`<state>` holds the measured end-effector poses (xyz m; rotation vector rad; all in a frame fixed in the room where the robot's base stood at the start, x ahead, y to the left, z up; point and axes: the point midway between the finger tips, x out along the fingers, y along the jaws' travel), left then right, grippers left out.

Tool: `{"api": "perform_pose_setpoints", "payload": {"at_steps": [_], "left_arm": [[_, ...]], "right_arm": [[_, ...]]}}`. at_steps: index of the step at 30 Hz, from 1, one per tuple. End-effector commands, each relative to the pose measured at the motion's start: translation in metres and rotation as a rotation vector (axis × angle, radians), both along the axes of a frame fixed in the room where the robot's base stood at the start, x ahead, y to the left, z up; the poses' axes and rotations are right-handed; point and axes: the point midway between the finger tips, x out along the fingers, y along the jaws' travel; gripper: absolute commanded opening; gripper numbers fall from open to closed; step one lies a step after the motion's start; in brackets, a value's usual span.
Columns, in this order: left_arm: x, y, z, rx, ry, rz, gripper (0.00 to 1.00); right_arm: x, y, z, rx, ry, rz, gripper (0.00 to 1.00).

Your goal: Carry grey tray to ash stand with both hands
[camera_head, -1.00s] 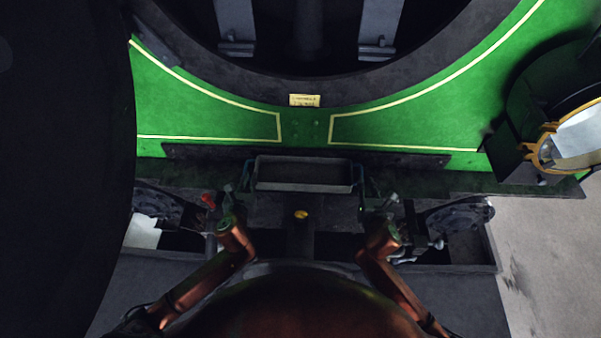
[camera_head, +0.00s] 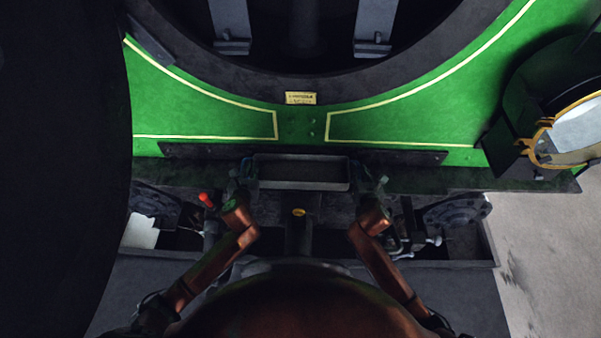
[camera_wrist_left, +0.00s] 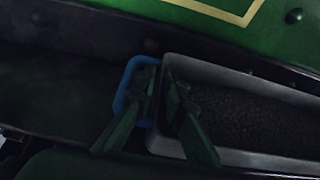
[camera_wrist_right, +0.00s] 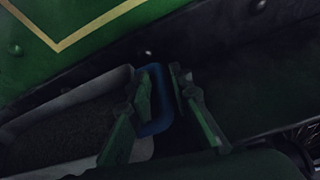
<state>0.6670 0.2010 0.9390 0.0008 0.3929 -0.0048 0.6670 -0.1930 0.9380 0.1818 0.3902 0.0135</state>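The grey tray (camera_head: 300,172) sits level below the green panel, in front of the dark ledge, with dark grainy stuff inside. It has a blue handle at each end: the left one (camera_wrist_left: 121,98) and the right one (camera_wrist_right: 158,112). My left gripper (camera_wrist_left: 159,74) is at the left end, its parted fingers over the inner side of the handle and the tray's end wall. My right gripper (camera_wrist_right: 161,74) is at the right end, its parted fingers on either side of the blue handle. Contact is too dark to tell. I cannot make out an ash stand.
The green panel (camera_head: 200,115) with yellow lines rises behind the tray. A brass-rimmed lamp (camera_head: 541,150) stands at the right. A red knob (camera_head: 207,198) and a yellow cap (camera_head: 298,212) are near my arms. Pale floor (camera_head: 540,240) is at right.

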Motion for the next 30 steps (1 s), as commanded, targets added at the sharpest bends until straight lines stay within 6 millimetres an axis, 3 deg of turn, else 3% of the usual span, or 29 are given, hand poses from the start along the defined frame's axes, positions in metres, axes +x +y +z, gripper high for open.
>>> {"api": "perform_pose_setpoints", "payload": {"at_steps": [11,15,19,30], "left_arm": [[0.0042,-0.0004,-0.0017,0.0,0.0,-0.001,0.1],[0.0041,-0.0003,-0.0018,0.0,0.0,-0.001,0.01],[0.004,-0.0002,-0.0019,0.0,0.0,-0.001,0.0],[0.0039,-0.0001,-0.0021,0.0,0.001,0.0,0.0]], "right_arm": [[0.0043,-0.0004,-0.0018,0.0,0.0,-0.001,0.19],[0.0041,-0.0004,-0.0018,0.0,0.0,-0.001,0.09],[0.0041,-0.0004,-0.0018,0.0,0.0,-0.001,0.0],[0.004,-0.0004,-0.0019,-0.001,0.0,-0.001,0.0]]}}
